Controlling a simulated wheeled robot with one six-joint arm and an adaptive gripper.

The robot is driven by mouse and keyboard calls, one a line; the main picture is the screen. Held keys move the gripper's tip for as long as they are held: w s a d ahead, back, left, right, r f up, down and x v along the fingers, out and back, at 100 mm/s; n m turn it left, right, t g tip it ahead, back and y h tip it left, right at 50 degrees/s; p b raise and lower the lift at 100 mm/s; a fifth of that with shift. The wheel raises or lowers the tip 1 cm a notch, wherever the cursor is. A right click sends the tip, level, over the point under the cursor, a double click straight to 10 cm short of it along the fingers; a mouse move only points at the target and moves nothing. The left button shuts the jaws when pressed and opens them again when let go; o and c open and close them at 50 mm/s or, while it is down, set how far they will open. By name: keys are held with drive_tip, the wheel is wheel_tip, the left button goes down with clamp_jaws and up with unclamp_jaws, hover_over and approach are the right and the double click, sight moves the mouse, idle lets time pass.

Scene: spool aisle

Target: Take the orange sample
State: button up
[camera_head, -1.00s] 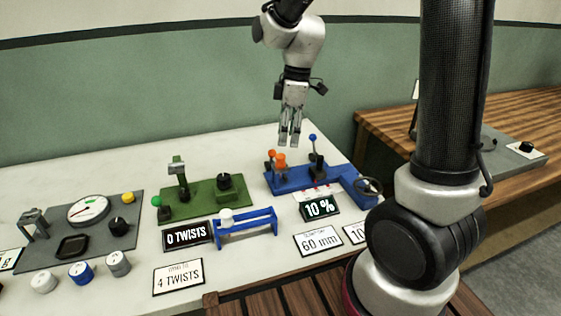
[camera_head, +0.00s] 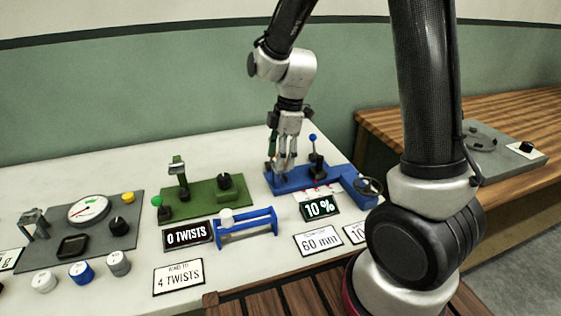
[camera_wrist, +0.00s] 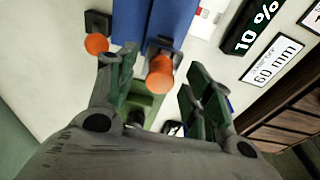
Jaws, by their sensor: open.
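In the wrist view an orange knob-like piece (camera_wrist: 160,74) stands in a dark holder on the blue fixture (camera_wrist: 171,20). It shows in the gap between the fingers of my gripper (camera_wrist: 160,88). The fingers are apart, one on each side; I see no contact with it. A second orange piece, a round knob (camera_wrist: 97,43), sits on a dark base to the left, outside the fingers. I cannot tell which one is the sample. In the head view my gripper (camera_head: 282,178) is low over the left part of the blue fixture (camera_head: 338,180) and mostly hides the orange pieces.
A blue-topped lever (camera_head: 314,150) stands close to the right of my gripper. A green fixture (camera_head: 207,200) is to the left. In front are a 10 % display (camera_head: 320,208), a 60 mm card (camera_head: 318,241) and a blue rack (camera_head: 246,229).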

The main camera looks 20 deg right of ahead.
drive_tip(key=c, duration=1)
drive_tip(key=shift+r, duration=0.15)
